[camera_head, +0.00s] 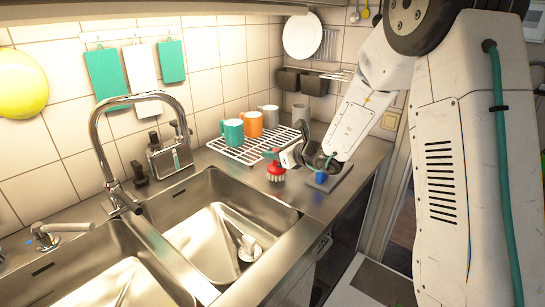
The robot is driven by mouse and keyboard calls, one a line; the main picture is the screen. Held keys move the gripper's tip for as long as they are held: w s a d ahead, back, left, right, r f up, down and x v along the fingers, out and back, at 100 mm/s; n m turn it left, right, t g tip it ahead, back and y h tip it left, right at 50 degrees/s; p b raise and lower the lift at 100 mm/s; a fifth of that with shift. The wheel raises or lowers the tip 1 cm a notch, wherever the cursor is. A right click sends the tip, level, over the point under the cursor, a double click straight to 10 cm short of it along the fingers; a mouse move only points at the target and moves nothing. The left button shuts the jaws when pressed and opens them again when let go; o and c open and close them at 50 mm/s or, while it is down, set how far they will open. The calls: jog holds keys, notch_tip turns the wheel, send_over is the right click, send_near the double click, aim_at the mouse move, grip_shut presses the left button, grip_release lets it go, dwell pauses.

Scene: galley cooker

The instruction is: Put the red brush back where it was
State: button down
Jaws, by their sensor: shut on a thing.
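The red brush (276,174) is on or just above the steel counter at the right end of the sink, with its red head low and pale bristles beneath. My gripper (277,157) reaches in from the right and is shut on the upper part of the brush. The fingers hide part of its handle. I cannot tell whether the bristles touch the counter.
A white wire rack (240,151) stands behind with a teal mug (232,133), an orange mug (251,124) and grey mugs. A dark grey mat (343,174) with a blue item (321,177) lies right of the brush. The sink basin (180,232) is in front.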

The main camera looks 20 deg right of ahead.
jog(key=shift+f, duration=0.6)
jog(key=shift+f, duration=0.15)
jog(key=c, duration=1.2)
grip_release()
jog(key=shift+c, duration=0.2)
